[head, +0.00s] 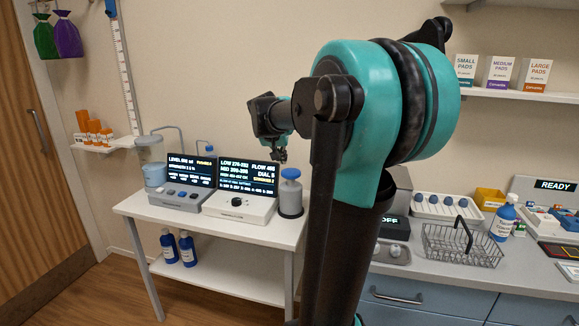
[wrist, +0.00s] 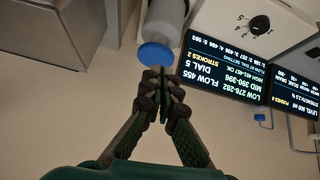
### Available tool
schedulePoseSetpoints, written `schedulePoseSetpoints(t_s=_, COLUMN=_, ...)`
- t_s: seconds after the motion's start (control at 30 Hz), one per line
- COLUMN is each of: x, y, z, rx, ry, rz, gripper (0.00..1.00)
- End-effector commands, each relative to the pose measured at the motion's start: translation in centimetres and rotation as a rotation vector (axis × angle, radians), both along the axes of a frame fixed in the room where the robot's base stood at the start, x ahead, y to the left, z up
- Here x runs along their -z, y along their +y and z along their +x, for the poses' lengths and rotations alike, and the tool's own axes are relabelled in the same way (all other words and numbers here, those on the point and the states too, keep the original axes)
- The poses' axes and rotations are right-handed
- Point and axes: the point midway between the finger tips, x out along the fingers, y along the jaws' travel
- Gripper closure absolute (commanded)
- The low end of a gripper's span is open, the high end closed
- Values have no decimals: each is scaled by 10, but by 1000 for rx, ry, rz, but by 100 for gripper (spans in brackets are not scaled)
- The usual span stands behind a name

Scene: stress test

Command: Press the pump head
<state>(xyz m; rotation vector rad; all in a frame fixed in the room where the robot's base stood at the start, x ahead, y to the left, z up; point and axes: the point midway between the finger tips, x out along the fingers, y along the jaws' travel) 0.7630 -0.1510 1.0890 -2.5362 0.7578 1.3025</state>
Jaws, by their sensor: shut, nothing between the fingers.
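The pump bottle (head: 290,198) is a grey cylinder with a round blue pump head (head: 290,173), upright at the right end of the white table. In the wrist view the blue pump head (wrist: 153,55) appears upside down on the grey bottle (wrist: 167,17). My gripper (head: 279,157) is shut and empty, pointing down just above and slightly left of the pump head in the head view. In the wrist view my gripper's fingertips (wrist: 157,71) overlap the edge of the blue disc. I cannot tell whether they touch it.
The flow display (head: 248,177), with its dial box, stands left of the bottle; in the wrist view it reads FLOW 455, DIAL 5, STROKES 2. A level display (head: 190,171) and clear tank (head: 152,165) stand farther left. A wire basket (head: 462,243) is on the right counter.

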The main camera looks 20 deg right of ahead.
Motion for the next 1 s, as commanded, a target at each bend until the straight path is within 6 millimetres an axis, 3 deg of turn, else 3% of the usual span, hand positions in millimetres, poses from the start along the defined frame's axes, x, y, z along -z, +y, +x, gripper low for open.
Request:
schedulePoseSetpoints(t_s=0.1, x=-30, y=-11, z=21, rx=46, ry=-34, rz=-11, gripper=100)
schedulePoseSetpoints(t_s=0.33, x=-49, y=-19, z=34, rx=77, ry=-59, rz=-19, gripper=100)
schedulePoseSetpoints(t_s=0.73, x=-44, y=-21, z=37, rx=77, ry=-59, rz=-19, gripper=100)
schedulePoseSetpoints(t_s=1.0, x=-11, y=-39, z=58, rx=78, ry=-59, rz=-19, gripper=100)
